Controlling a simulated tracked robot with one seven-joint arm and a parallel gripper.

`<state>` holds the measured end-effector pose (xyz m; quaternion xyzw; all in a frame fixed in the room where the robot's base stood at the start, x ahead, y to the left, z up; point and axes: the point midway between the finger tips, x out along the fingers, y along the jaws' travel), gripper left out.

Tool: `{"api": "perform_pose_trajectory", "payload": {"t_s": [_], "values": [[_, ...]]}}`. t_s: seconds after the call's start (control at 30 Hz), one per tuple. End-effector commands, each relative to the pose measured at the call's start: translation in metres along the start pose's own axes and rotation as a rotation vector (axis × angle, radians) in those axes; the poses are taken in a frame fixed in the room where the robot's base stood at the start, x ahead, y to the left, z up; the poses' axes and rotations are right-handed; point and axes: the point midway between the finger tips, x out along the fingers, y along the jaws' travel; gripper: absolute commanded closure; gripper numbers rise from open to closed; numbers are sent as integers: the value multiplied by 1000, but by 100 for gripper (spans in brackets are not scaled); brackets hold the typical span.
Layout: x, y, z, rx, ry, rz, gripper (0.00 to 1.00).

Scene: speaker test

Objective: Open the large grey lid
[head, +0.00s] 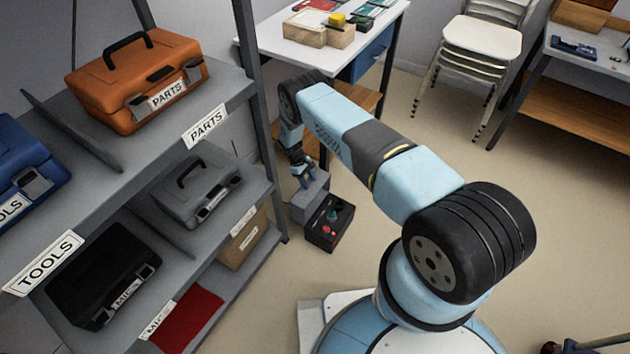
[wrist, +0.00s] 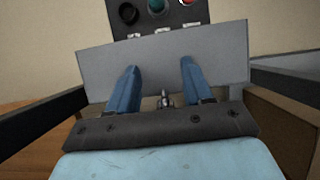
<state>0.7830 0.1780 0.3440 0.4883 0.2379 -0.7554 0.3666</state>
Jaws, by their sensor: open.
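A grey panel (wrist: 215,50), which looks like the large grey lid, spans the wrist view in front of my gripper. In the head view a grey surface (head: 311,196) shows below my gripper (head: 305,180). My gripper (wrist: 157,80) is open, its two blue fingers spread apart in front of the panel. A small metal piece (wrist: 165,99) shows between the fingers; I cannot tell whether it is part of the lid. Contact between fingers and panel cannot be told. A black control box (head: 331,223) with a green knob and red buttons adjoins the grey part; its controls show behind the panel.
A grey shelf rack (head: 228,85) stands at left, holding an orange case (head: 120,95), a grey case (head: 178,200) and a black case (head: 85,285). A white table (head: 290,45) stands behind the arm. Stacked chairs (head: 485,38) stand farther back.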

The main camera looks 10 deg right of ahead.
Motion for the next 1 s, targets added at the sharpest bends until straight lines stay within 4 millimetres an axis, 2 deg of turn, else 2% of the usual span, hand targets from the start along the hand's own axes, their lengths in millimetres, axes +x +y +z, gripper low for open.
{"api": "perform_pose_trajectory", "payload": {"t_s": [0.17,0.33,0.8,1.0], "values": [[-2,1,0,0,0,1,50],[-17,1,0,0,1,1,50],[-105,0,0,-1,0,0,50],[-129,0,0,0,0,0,50]]}}
